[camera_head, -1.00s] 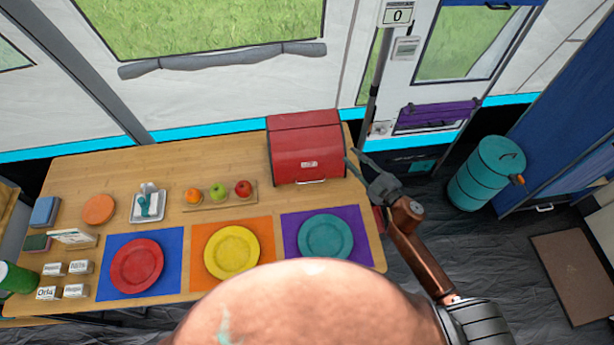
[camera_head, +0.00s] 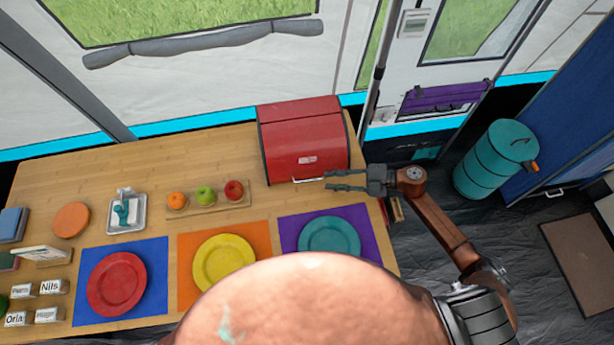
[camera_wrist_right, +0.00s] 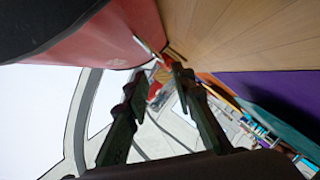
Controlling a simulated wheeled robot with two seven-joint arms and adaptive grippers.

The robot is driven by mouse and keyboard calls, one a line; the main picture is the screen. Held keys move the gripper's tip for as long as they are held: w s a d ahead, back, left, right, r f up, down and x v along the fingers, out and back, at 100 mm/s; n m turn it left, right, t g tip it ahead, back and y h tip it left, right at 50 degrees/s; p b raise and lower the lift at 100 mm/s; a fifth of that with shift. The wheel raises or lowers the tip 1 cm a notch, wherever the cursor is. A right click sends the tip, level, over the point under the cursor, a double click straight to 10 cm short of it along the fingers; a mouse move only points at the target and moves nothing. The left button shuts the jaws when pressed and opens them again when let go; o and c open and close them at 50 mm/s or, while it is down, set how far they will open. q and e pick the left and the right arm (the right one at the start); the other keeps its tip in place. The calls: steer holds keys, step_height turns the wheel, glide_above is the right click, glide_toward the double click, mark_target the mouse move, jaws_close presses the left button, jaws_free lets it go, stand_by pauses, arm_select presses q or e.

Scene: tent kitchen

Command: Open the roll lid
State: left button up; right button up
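A red bread box with a roll lid (camera_head: 303,140) stands at the back right of the wooden table, its lid shut. A pale bar handle (camera_head: 310,179) runs along the lid's lower front edge. My right gripper (camera_head: 326,180) is open at the right end of the handle, fingers pointing left. In the right wrist view the two dark fingers (camera_wrist_right: 150,90) are spread, with the red box (camera_wrist_right: 110,35) at upper left and the handle (camera_wrist_right: 148,46) ahead between them. I cannot tell whether a finger touches the handle. My left gripper is not in view.
A teal plate (camera_head: 329,237) on a purple mat lies in front of the box. A board with fruit (camera_head: 207,200) lies to its left. Yellow (camera_head: 223,262) and red plates (camera_head: 117,284) lie further left. A teal bin (camera_head: 497,158) stands on the floor at right.

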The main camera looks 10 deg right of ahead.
mark_target(314, 180)
steer(key=shift+w+f, duration=0.1)
steer(key=shift+f, duration=0.35)
steer(key=x, duration=0.8)
steer(key=shift+r+b, duration=0.2)
steer(key=shift+b, duration=0.1)
steer(key=shift+c, duration=0.6)
jaws_close()
